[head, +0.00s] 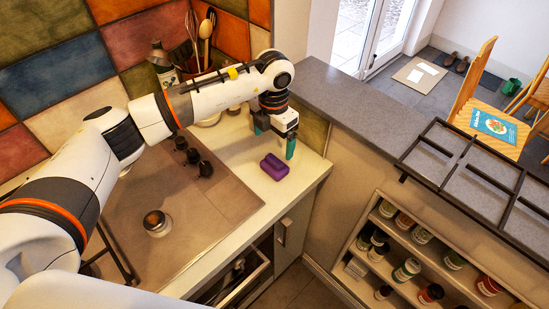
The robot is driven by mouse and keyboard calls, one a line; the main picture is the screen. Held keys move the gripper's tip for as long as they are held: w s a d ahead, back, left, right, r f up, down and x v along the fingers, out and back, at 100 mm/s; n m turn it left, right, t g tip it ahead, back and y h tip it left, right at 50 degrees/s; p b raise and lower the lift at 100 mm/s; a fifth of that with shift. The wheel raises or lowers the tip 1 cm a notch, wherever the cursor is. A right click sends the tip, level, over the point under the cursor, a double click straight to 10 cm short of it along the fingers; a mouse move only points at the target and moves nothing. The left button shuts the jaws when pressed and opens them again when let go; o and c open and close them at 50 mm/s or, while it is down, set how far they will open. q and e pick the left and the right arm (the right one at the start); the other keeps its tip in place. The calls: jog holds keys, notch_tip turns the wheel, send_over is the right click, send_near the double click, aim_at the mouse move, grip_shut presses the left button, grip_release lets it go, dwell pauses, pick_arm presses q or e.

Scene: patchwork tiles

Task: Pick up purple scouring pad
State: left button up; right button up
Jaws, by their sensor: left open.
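The purple scouring pad (274,167) lies on the pale counter (250,181), close to the counter's front right corner. My left gripper (273,142) is just above and behind the pad in the head view. Its two teal fingers are spread apart with nothing seen between them, and the pad appears clear of them. My left arm reaches in from the left across the stove. My right gripper is not in view.
A utensil holder stands at the tiled wall. A grey ledge (340,95) rises behind the counter. A spice shelf (420,255) is at right.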

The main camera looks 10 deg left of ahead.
aim_at(274, 159)
pick_arm(q)
notch_tip(274, 159, down, 2)
jog(key=shift+s+f+p, duration=0.1)
jog(key=shift+f+p, duration=0.15)
jog(key=shift+p, duration=0.2)
notch_tip(274, 159, down, 4)
jog(key=shift+d+r+p, duration=0.1)
jog(key=shift+r+p, duration=0.15)
jog(key=shift+p, duration=0.95)
notch_tip(274, 159, down, 2)
jog(key=shift+f+p, duration=0.15)
jog(key=shift+p, duration=0.15)
jog(key=shift+f, duration=0.45)
jog(key=c, duration=1.2)
jog(key=shift+o, duration=0.2)
notch_tip(274, 159, up, 9)
jog(key=b, duration=0.3)
jog(key=shift+r+b, duration=0.3)
jog(key=shift+r, duration=0.3)
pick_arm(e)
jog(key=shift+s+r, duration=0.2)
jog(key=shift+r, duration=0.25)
